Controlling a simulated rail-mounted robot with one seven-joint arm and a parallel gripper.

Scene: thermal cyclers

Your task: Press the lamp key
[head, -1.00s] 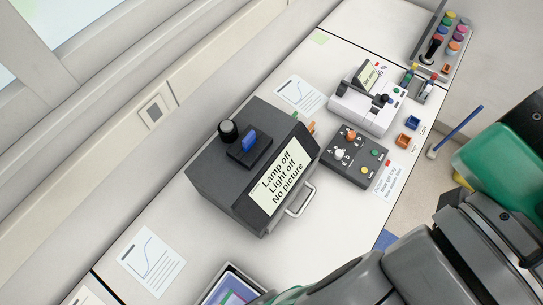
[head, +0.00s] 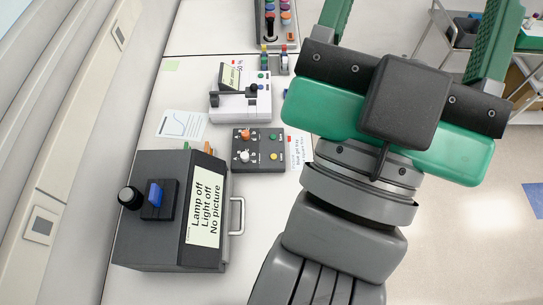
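A dark grey instrument box (head: 150,245) stands at the lower left, with a black knob and a blue part on top. Its display (head: 205,208) reads "Lamp off / Light off / No picture". The key labels are too small to read, so I cannot tell which is the lamp key.
A white device (head: 240,107) with a lever and small screen stands beyond the panel. A tray of coloured caps (head: 286,18) is at the far end. A metal handle (head: 238,216) sticks out from the box. A cart (head: 450,50) stands at the right; the floor (head: 465,240) is open.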

